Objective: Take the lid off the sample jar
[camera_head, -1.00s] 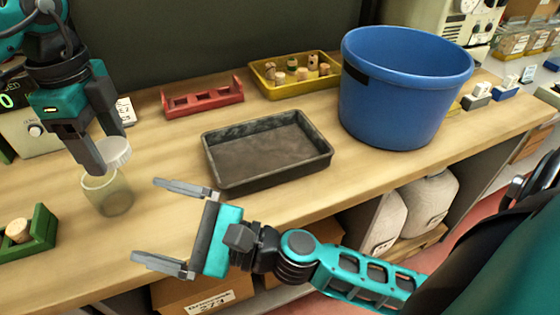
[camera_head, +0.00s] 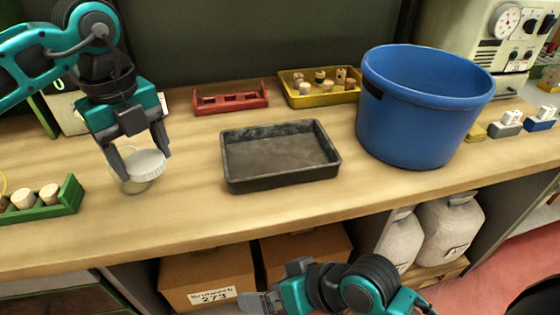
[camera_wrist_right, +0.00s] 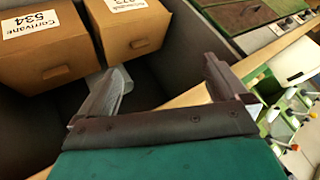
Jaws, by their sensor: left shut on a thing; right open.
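My left gripper (camera_head: 146,160) is shut on the white round lid (camera_head: 147,166) at the left of the bench. The lid is tilted. The clear glass sample jar (camera_head: 132,186) stands upright on the bench just below it, and the lid hides much of its mouth. I cannot tell whether lid and rim touch. My right gripper is low in front of the bench, partly cut off at the bottom of the head view (camera_head: 262,302). In the right wrist view its fingers (camera_wrist_right: 163,85) are apart with nothing between them.
A green rack (camera_head: 68,197) with corks stands left of the jar. A dark tray (camera_head: 232,178) lies right of it. Behind are a red rack (camera_head: 231,99) and a yellow tray (camera_head: 290,90) with corks. A blue bucket (camera_head: 420,120) stands right.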

